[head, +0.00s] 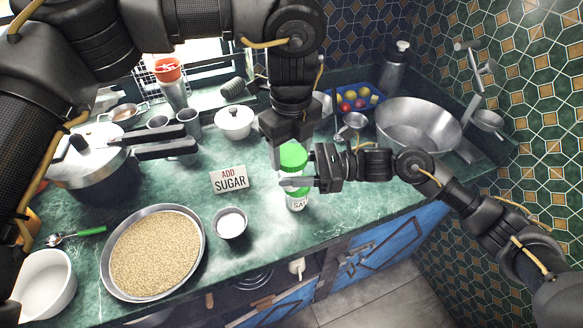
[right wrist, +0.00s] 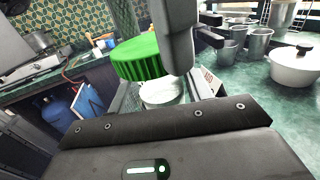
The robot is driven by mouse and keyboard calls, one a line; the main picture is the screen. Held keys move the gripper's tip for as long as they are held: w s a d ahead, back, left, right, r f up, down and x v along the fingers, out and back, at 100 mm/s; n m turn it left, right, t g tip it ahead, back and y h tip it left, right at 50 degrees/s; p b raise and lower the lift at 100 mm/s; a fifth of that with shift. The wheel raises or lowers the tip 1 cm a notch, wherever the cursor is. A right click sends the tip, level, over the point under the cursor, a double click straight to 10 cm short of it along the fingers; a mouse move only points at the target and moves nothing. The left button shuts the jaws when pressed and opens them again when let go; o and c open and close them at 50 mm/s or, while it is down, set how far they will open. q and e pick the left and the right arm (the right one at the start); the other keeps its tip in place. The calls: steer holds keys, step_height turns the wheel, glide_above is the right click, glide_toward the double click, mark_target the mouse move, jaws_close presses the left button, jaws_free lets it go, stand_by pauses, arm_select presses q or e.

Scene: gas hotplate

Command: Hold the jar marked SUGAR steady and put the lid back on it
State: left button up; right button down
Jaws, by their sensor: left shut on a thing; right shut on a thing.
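The jar (head: 298,203) stands upright near the counter's front edge; the visible part of its label reads "SA", the rest is hidden. My right gripper (head: 293,182) is shut around the jar's body from the right. The ribbed green lid (head: 293,158) is held above the jar in my left gripper (head: 290,142), which points down from above. In the right wrist view the lid (right wrist: 140,58) is slightly tilted, apart from the jar's open pale mouth (right wrist: 161,93) and offset to its left. One left finger (right wrist: 174,38) hides part of the lid.
An "ADD SUGAR" card (head: 229,179) and a small metal cup of white contents (head: 231,223) stand left of the jar. A wide pan of grain (head: 155,252) lies further left. A large metal bowl (head: 418,125) and blue crate (head: 357,99) are behind, right.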

arm_select(q)
steer(key=m, duration=1.6)
steer(key=o, duration=1.1)
steer(key=shift+r, duration=2.25)
steer(key=shift+c, duration=0.2)
